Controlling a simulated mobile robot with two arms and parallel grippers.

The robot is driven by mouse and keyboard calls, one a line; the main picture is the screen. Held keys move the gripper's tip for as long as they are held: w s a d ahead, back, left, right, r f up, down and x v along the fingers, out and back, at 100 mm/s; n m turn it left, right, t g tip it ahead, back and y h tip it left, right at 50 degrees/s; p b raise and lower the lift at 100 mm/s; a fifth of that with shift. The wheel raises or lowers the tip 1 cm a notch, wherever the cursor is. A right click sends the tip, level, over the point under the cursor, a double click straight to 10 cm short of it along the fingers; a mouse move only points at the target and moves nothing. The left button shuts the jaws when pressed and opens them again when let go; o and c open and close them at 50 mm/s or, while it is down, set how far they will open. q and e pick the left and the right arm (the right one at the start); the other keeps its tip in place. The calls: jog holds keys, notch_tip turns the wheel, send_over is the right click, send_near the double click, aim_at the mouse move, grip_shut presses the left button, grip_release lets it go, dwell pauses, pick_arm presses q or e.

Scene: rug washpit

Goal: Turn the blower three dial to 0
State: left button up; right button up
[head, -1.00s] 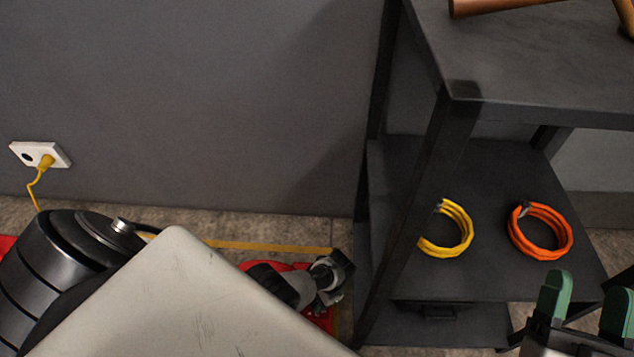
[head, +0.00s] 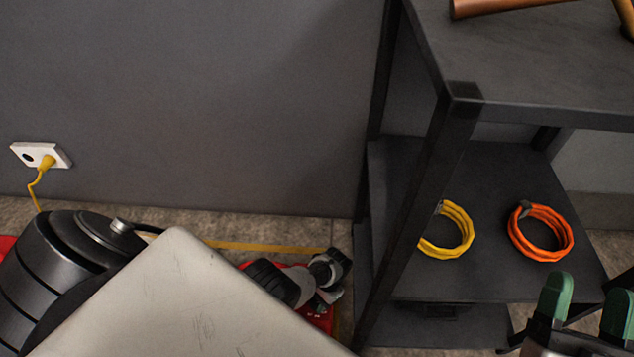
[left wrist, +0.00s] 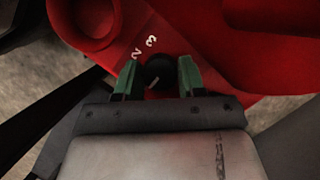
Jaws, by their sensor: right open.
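In the left wrist view, a small black dial (left wrist: 159,73) with a pale pointer line sits on the red blower housing (left wrist: 200,30). White numerals 2 and 3 are printed beyond it, to its upper left; no 0 is in view. My left gripper (left wrist: 159,77) has its green fingers on either side of the dial, very close to it. I cannot tell whether they press on it. In the head view, part of a red housing (head: 320,318) shows low down; the dial and left fingertips are hidden there. My right gripper (head: 586,300) is open and empty at the lower right.
A dark metal shelf (head: 500,275) holds a yellow coil (head: 458,230) and an orange coil (head: 541,233). Its front post stands right of the red housing. Copper-coloured pipes (head: 510,6) lie on its top. A wall socket (head: 25,153) with a yellow plug is at the left.

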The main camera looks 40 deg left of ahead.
aim_at(316, 302)
pick_arm(q)
jog(key=shift+o, duration=0.7)
jog(key=shift+r, duration=0.1)
jog(key=shift+w+r, duration=0.1)
jog(key=shift+r, duration=0.1)
jog(key=p+v, duration=0.3)
jog(key=v, duration=0.1)
jog(key=shift+w+d+r, duration=0.1)
jog(key=shift+r, duration=0.15)
pick_arm(e)
notch_tip(316, 302, down, 8)
jog(key=w+d+g+h, duration=0.1)
jog(key=g+h, duration=0.2)
jog(key=g, duration=0.5)
pick_arm(q)
jog(key=shift+p+v, duration=1.7)
jog(key=shift+v, duration=1.05)
pick_arm(e)
jog(key=s+d+f+g+h, duration=0.2)
jog(key=s+d+f+g, duration=0.1)
jog(key=s+f+g, duration=0.4)
jog(key=shift+s+d+f+m+g, duration=0.35)
jog(key=shift+f+g, duration=0.25)
jog(key=shift+g, duration=0.2)
pick_arm(q)
jog(key=shift+w, duration=0.1)
